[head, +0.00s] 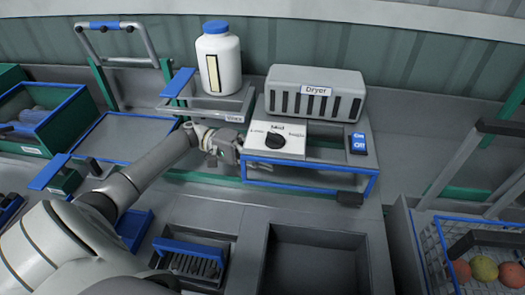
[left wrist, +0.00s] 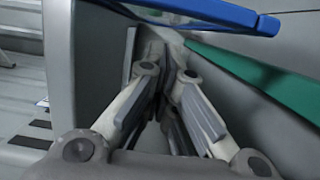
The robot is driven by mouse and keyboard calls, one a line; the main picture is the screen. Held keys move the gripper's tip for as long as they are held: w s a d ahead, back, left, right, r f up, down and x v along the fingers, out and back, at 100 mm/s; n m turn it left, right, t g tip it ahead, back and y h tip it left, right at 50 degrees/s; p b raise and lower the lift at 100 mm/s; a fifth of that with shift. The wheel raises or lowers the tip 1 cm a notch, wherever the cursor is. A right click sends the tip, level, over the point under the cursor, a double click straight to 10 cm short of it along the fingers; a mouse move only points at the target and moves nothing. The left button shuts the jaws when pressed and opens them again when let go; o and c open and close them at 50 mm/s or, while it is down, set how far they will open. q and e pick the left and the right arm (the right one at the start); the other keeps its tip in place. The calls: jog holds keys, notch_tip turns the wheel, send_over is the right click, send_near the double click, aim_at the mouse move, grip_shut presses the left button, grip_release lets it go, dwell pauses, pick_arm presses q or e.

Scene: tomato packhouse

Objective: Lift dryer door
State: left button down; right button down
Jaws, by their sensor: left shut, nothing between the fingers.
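The dryer has a grey slotted housing labelled "Dryer" (head: 314,92), with a white dial panel (head: 290,142) and a blue on/off switch (head: 358,143) below it. A blue-edged frame at its front (head: 310,188), which looks like the door, has a black block (head: 350,198) at its right front corner. My left gripper (head: 236,158) is at the dryer's left side, beside the dial panel. In the left wrist view its fingers (left wrist: 168,75) are together and empty, below a blue bar (left wrist: 215,14). Whether they touch the dryer is unclear. My right gripper is out of view.
A white bottle (head: 219,60) stands behind my left gripper. An empty grey basin (head: 315,262) and a blue-handled brush-like item (head: 190,250) are in front. A green crate (head: 45,115) is at left; a wire basket (head: 435,250) with round fruit is at right.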

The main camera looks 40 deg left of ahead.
aim_at(289, 166)
pick_arm(q)
jog(key=p+x, duration=0.1)
jog(key=x, duration=0.3)
jog(key=shift+w+d+r, duration=0.1)
jog(key=shift+w+d, duration=0.05)
jog(key=shift+d, duration=0.05)
jog(key=shift+w+d, duration=0.1)
jog(key=shift+d, duration=0.55)
jog(key=shift+f, duration=0.2)
